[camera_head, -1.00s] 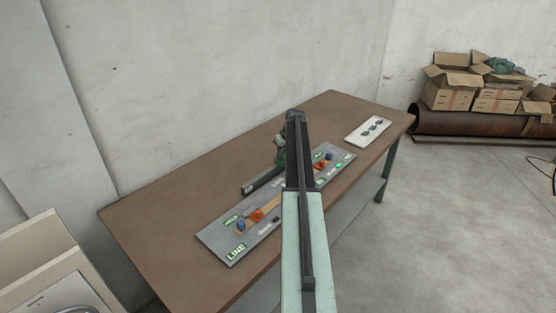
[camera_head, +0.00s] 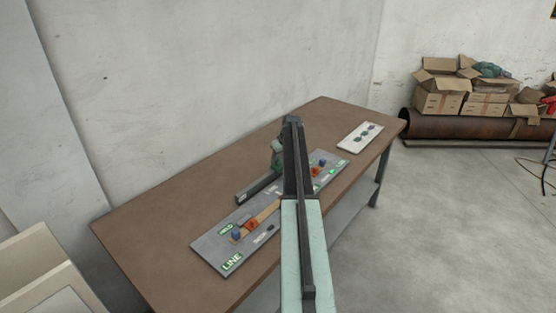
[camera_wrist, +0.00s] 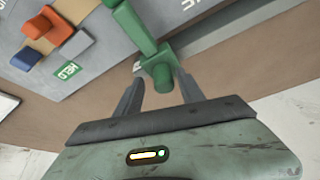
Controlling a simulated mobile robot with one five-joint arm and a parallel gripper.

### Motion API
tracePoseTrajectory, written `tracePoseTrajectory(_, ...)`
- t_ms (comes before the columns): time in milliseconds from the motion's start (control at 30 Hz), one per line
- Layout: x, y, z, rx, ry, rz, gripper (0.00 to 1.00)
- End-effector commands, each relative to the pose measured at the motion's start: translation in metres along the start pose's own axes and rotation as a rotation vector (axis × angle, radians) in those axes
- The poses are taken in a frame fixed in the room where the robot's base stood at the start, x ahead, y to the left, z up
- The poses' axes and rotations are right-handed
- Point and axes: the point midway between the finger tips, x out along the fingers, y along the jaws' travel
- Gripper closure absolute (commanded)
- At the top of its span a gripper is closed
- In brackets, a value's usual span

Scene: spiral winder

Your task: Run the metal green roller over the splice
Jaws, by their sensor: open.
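In the wrist view a green metal piece, which looks like the roller (camera_wrist: 157,72), has a rounded end between my two fingertips and a green bar running up and left from it. My gripper (camera_wrist: 160,90) is open around that end, with a gap showing on both sides. Whether the fingers are level with it is hard to tell. In the head view my gripper (camera_head: 278,157) hangs over the back of the grey board (camera_head: 212,243), partly behind my arm. The tan strip (camera_head: 266,215) on the board runs under my arm, which hides its middle; I cannot make out the splice.
An orange block (camera_head: 251,224) and a blue knob (camera_head: 236,236) sit at the strip's near end, with similar ones at its far end. A dark bar (camera_head: 256,188) lies along the board's back edge. A white card (camera_head: 345,143) lies at the table's far end. The table's left part is clear.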

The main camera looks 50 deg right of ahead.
Motion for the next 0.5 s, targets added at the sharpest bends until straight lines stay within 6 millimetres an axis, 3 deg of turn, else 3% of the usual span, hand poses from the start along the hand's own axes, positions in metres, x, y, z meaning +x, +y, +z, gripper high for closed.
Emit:
tracePoseTrajectory(167,-0.017,-0.001,-0.001,0.000,0.000,0.000,0.54)
tracePoseTrajectory(500,-0.077,-0.001,-0.003,0.001,0.001,0.001,0.54)
